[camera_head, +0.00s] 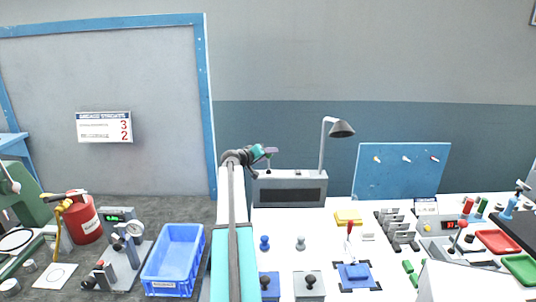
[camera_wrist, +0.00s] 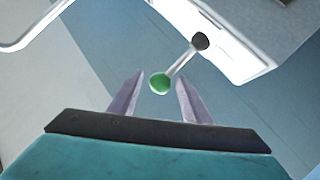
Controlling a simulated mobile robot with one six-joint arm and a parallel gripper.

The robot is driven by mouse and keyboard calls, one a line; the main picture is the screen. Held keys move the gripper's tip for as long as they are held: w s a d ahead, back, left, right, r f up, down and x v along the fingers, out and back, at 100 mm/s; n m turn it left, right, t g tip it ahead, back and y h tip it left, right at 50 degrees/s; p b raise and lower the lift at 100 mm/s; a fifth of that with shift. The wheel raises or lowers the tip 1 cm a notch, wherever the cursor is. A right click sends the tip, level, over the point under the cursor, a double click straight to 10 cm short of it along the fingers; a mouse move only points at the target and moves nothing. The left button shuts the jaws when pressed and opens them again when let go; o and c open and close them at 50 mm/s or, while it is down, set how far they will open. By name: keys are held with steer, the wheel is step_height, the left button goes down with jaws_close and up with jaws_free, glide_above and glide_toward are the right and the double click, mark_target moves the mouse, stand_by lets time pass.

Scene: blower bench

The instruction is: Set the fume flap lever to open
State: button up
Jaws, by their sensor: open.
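The fume flap lever (camera_wrist: 180,63) shows in the wrist view as a short pale rod with a green ball knob (camera_wrist: 160,84). It runs from a dark round pivot (camera_wrist: 200,41) on the side of a white housing down and left to the knob. My gripper (camera_wrist: 160,76) is open, with one finger on each side of the knob and gaps between. I cannot tell the exact depth of the knob between the fingers. In the head view my gripper (camera_head: 271,151) is just above the grey vent box (camera_head: 290,174); the lever is too small to read there.
A lamp (camera_head: 340,129) on a thin pole rises right of my gripper. A blue pegboard (camera_head: 385,172) stands farther right. The white bench below holds several knobs and levers. A blue bin (camera_head: 174,260) and a red canister (camera_head: 83,219) stand at left.

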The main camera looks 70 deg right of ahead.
steer(key=shift+d+f, duration=0.1)
steer(key=shift+d, duration=0.15)
jaws_close()
stand_by(0.3)
